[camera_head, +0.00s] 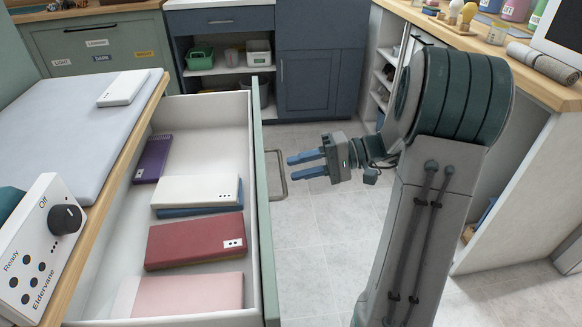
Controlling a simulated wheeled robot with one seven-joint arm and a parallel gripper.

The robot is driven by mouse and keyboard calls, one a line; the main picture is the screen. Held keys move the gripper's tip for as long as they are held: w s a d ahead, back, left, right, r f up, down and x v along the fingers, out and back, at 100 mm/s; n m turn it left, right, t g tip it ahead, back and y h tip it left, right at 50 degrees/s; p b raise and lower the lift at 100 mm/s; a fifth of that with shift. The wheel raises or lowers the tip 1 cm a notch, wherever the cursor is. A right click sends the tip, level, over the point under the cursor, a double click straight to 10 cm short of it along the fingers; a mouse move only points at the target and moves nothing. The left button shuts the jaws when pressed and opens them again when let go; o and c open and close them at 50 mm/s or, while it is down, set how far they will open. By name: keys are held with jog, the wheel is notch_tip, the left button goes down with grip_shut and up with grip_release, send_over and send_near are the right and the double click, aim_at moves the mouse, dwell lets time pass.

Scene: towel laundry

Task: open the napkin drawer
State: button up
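The napkin drawer (262,215) is pulled well out, with a green front and white inner walls. Folded cloths lie inside: a purple one (152,158), a white one (197,189) over a blue one (200,211), a dark red one (196,240) and a pink one (178,293). The drawer's grey bar handle (283,176) stands out from the front. My gripper (291,169) has its two blue fingers apart with nothing between them. Its fingertips point left toward the handle and look close to it; I cannot tell if they touch.
A padded worktop (70,125) with a white control box (40,250) lies over the drawer's left side. Dark cabinets (308,85) stand at the back. A wooden counter (480,45) is at right. Tiled floor (305,235) is free between.

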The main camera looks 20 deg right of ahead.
jog(key=p+v, duration=0.1)
jog(key=v, duration=1)
jog(key=shift+p, duration=0.35)
